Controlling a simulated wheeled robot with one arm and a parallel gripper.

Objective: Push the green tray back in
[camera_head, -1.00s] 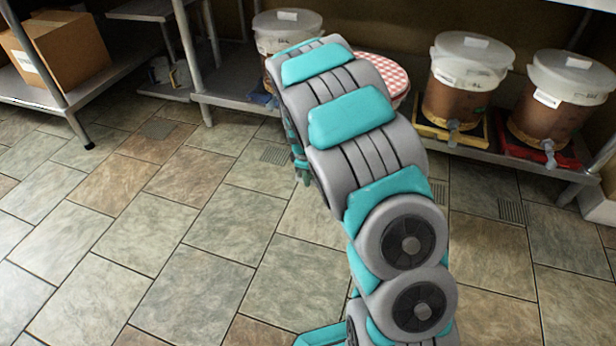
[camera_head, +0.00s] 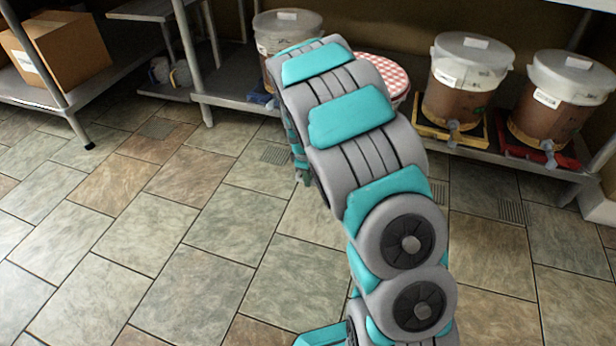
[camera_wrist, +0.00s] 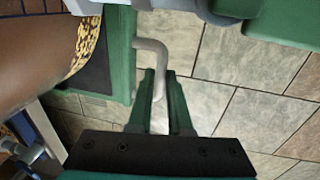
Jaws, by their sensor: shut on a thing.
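The green tray (camera_wrist: 121,60) shows at the upper left of the wrist view, with a brown bucket (camera_wrist: 40,50) standing on it. A grey bent handle (camera_wrist: 152,46) sticks out from the tray's edge. My gripper (camera_wrist: 160,80) is shut on this handle, with the bar between its fingers. In the head view my arm hides the green tray, its handle and my gripper.
A yellow tray (camera_head: 428,131) and a red tray (camera_head: 510,148) hold lidded buckets on the low shelf at the right. A blue tray (camera_head: 262,98) sits left of my arm, under another bucket (camera_head: 270,45). The tiled floor (camera_head: 150,230) in front is clear.

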